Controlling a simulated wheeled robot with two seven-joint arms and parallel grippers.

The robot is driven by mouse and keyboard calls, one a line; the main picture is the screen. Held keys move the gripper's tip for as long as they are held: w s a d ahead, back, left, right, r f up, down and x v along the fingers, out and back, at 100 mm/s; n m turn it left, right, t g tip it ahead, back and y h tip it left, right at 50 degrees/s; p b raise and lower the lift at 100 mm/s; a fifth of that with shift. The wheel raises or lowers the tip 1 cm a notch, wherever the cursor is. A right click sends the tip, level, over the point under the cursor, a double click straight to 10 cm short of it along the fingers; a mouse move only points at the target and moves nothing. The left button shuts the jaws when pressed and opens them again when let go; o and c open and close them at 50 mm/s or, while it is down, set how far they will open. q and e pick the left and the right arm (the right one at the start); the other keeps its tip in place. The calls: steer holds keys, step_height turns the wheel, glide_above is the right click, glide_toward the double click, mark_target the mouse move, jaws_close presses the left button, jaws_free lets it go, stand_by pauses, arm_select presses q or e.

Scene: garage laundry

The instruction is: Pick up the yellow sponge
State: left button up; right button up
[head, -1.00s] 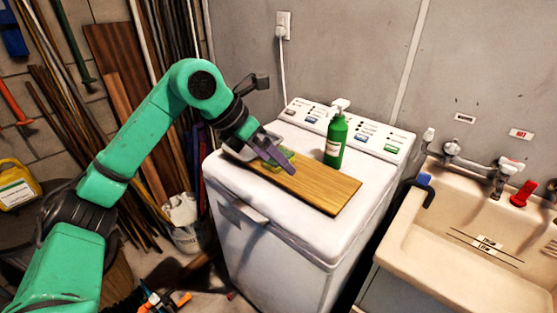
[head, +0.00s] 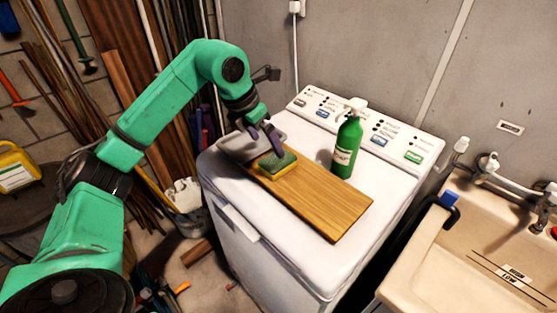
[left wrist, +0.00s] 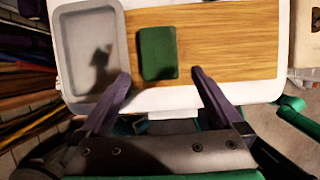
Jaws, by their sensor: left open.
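The yellow sponge (head: 277,165) has a green top and lies on a wooden board (head: 325,201) on top of the white washing machine. In the left wrist view the sponge's green top (left wrist: 158,53) shows just beyond and between the two purple fingertips. My left gripper (head: 264,145) is open and empty, close to the sponge at its back left in the head view. In the left wrist view my left gripper (left wrist: 160,76) has one finger to each side of the sponge. I cannot tell whether a finger touches it. My right gripper is not in view.
A grey tray (head: 236,150) sits left of the sponge by the board's end. A green pump bottle (head: 347,143) stands behind the board. A beige sink (head: 420,258) is at the right. The washer's top (head: 385,183) is clear right of the bottle.

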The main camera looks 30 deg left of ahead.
mark_target(276, 160)
arm_select(q)
steer(key=x, duration=0.3)
steer(key=shift+w+f, duration=0.1)
steer(key=shift+w, duration=0.15)
steer(key=p+x, duration=0.2)
steer(key=x, duration=0.3)
steer(key=shift+f, duration=0.25)
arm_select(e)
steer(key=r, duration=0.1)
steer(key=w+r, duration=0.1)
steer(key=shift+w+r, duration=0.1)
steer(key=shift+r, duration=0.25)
arm_select(q)
steer(key=shift+f, duration=0.25)
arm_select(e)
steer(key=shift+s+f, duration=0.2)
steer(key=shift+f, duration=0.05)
arm_select(q)
steer(key=c, duration=1.2)
